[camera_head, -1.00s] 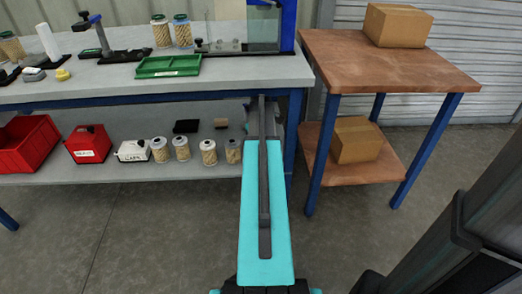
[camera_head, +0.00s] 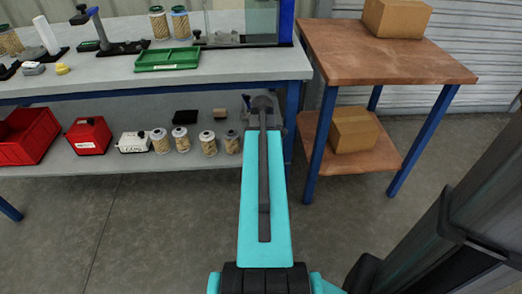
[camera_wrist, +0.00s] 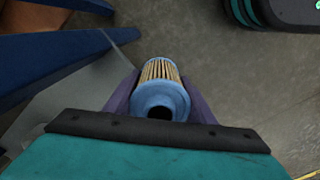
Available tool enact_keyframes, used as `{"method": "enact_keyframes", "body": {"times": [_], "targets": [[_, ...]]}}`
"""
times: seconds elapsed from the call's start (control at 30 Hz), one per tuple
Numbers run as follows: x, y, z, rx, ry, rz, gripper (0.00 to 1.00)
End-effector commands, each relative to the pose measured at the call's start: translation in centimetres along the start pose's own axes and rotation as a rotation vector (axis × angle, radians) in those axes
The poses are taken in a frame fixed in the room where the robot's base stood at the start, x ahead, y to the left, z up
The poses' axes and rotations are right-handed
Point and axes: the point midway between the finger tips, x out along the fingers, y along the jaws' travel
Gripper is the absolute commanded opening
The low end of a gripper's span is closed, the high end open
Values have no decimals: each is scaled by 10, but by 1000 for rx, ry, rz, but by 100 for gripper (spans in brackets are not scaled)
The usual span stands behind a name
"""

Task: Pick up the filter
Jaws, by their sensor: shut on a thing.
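In the wrist view, a filter (camera_wrist: 160,72) with pale pleats and a light blue end cap sits between the two dark fingers of my gripper (camera_wrist: 160,88). The gripper is shut on it. The blue cap with its dark central hole faces the camera, and the filter's far end points away. Grey concrete floor shows beyond it. In the head view, my cyan arm link hides the gripper and the held filter.
Several other filters (camera_head: 208,143) stand on the lower shelf (camera_head: 150,165) of the blue-legged bench. A green tray (camera_head: 168,59) is on the bench top. A wooden table (camera_head: 385,55) with cardboard boxes stands at right. The floor in front is clear.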

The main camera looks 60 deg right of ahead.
Motion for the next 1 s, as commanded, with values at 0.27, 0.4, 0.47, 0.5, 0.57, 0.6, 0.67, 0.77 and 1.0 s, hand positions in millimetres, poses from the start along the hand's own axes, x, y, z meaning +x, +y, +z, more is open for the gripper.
{"method": "enact_keyframes", "body": {"times": [0.27, 0.4, 0.47, 0.5, 0.57, 0.6, 0.67, 0.77, 1.0], "targets": [[-1, -24, 24, 0, 0, -1, 26], [-4, -28, 28, 0, -1, -1, 26], [-4, -28, 29, 1, -1, -1, 26], [-4, -29, 29, 1, -1, -1, 26], [-4, -30, 30, 1, -1, -2, 26], [-4, -31, 31, 1, -1, -1, 26], [-4, -32, 32, 1, -1, -1, 26], [-4, -34, 34, 1, -1, -2, 26], [-4, -39, 40, 1, -1, -1, 26]]}}
